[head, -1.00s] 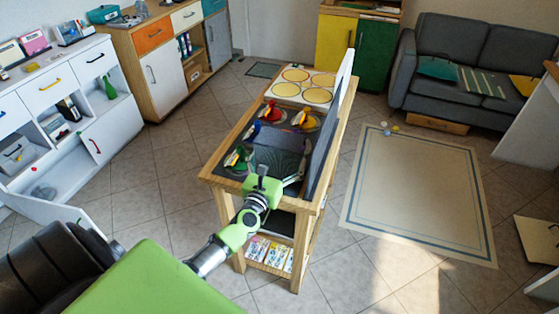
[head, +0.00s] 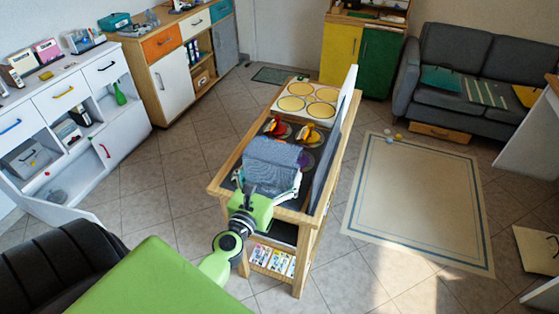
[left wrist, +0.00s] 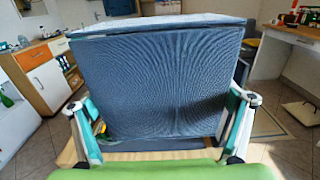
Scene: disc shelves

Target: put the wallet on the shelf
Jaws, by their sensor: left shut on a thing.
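The wallet (head: 272,162) is a blue-grey, ribbed, boxy piece. My left gripper (head: 268,184) is shut on it and holds it over the near part of the wooden stand's top. In the left wrist view the wallet (left wrist: 160,85) fills the middle, with a finger of my left gripper (left wrist: 163,108) at each side. The stand has a lower shelf (head: 284,236) with several small boxes on it. The white cabinet at left has open shelf compartments (head: 78,143). I cannot tell which shelf is meant. My right gripper is not in view.
Red and yellow pieces on discs (head: 276,128) sit behind the wallet. A white tray with yellow discs (head: 308,100) is at the stand's far end. A tall panel (head: 335,135) rises along its right side. Floor is clear around the stand, with a rug (head: 420,200) at right.

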